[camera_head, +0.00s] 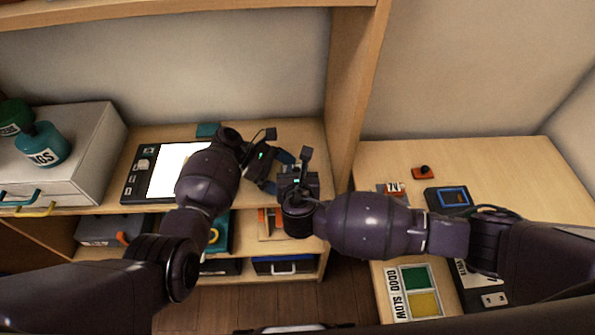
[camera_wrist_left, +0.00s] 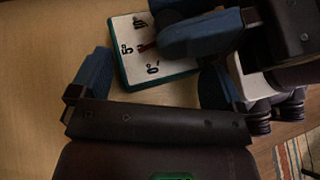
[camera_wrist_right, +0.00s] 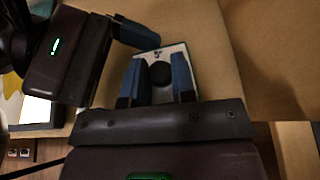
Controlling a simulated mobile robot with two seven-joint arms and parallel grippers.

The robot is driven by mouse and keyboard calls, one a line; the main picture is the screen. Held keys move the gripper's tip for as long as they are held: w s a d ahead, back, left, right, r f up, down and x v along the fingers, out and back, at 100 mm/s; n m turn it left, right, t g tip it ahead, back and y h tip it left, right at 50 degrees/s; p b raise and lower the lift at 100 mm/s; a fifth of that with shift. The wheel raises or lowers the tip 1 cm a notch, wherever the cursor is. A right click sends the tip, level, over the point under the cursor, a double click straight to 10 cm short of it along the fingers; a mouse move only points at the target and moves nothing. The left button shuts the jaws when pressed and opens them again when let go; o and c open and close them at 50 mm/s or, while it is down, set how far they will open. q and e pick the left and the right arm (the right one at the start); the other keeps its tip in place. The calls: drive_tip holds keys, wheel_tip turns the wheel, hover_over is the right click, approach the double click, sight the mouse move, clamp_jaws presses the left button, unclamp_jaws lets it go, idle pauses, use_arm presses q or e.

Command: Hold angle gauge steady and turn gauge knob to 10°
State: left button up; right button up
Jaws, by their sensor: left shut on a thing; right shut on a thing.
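The angle gauge is a white plate with a teal edge and printed 0°, 5° and 10° marks; it shows in the left wrist view (camera_wrist_left: 172,71). My left gripper (camera_head: 276,172) is shut on the gauge, with blue fingers at its two sides. My right gripper (camera_wrist_right: 159,62) is shut on the dark round knob (camera_wrist_right: 160,75), with a finger on each side. A short red needle (camera_wrist_left: 147,47) shows near the 5° mark, partly covered by my right fingers; its exact reading cannot be told. In the head view both grippers hide the gauge.
The gauge is on the wooden shelf. A black and white panel (camera_head: 143,172) and a white drawer box (camera_head: 92,152) stand left. A wooden upright (camera_head: 350,85) rises beside my right gripper. The right table holds a dark device (camera_head: 448,199) and a green and yellow tray (camera_head: 394,291).

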drive_tip(key=shift+a+m+h, duration=0.15)
drive_tip(key=shift+m+h, duration=0.25)
drive_tip(key=shift+h, duration=0.1)
drive_tip(key=o, duration=0.9)
drive_tip(key=shift+o, duration=0.2)
drive_tip(key=shift+s, duration=0.1)
drive_tip(key=d+v, duration=0.1)
drive_tip(key=v, duration=1)
drive_tip(key=shift+s+a+r, duration=0.25)
drive_tip(key=shift+s+a, duration=0.1)
drive_tip(key=shift+a, duration=0.1)
